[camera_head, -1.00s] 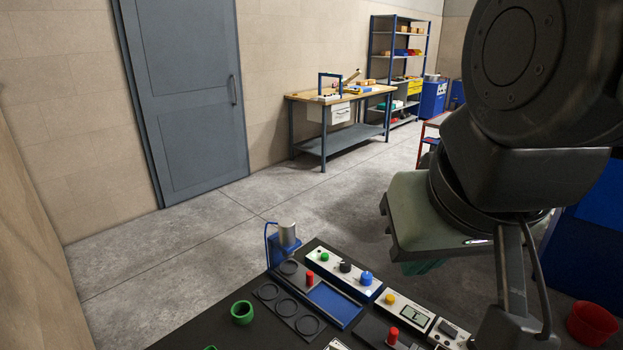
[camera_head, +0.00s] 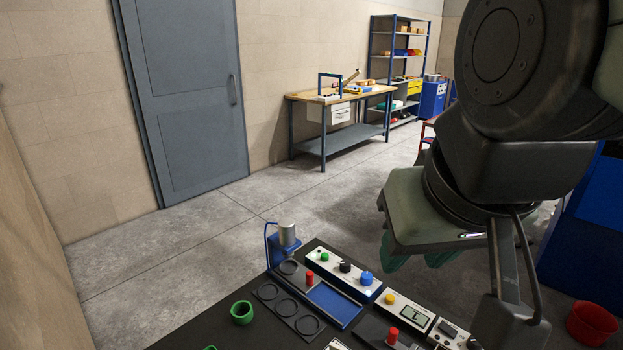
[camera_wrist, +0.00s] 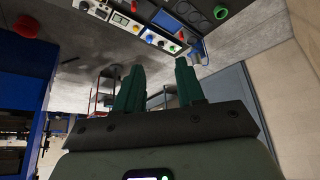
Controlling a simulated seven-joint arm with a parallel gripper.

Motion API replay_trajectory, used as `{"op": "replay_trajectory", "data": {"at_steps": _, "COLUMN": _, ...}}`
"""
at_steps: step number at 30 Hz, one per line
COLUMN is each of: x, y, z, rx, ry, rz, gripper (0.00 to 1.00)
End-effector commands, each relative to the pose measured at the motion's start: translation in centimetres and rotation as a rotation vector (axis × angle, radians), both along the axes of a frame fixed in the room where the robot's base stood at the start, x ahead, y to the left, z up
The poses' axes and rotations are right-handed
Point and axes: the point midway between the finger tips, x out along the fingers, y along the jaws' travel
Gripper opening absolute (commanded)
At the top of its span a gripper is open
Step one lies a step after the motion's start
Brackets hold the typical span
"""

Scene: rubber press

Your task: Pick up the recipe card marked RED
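No card that I can read as RED shows in either view. A pale card-like edge (camera_head: 337,344) is cut off at the bottom of the head view, and any marking on it cannot be read. My gripper (camera_head: 415,262) hangs in the air beyond and above the right side of the dark worktop (camera_head: 225,330). In the wrist view my gripper (camera_wrist: 160,65) shows two green fingers, spread apart with nothing between them. It is well away from the worktop surface.
The worktop carries a green ring (camera_head: 242,312), a dark tray with round recesses (camera_head: 268,291), a blue tray (camera_head: 333,303), button panels (camera_head: 344,268), a display box (camera_head: 411,313) and a blue stand with a grey cylinder (camera_head: 287,240). A red bin (camera_head: 592,323) stands at right.

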Motion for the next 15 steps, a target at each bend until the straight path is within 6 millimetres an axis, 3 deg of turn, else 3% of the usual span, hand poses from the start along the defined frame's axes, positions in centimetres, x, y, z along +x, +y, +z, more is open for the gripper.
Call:
{"op": "replay_trajectory", "data": {"at_steps": 5, "x": 4.8, "y": 0.0, "z": -1.2, "rx": -0.024, "ry": 0.042, "rz": 0.068, "gripper": 0.38}}
{"op": "replay_trajectory", "data": {"at_steps": 15, "x": 6.1, "y": -2.2, "z": -12.3, "rx": 0.350, "ry": 0.574, "rz": -0.243, "gripper": 0.38}}
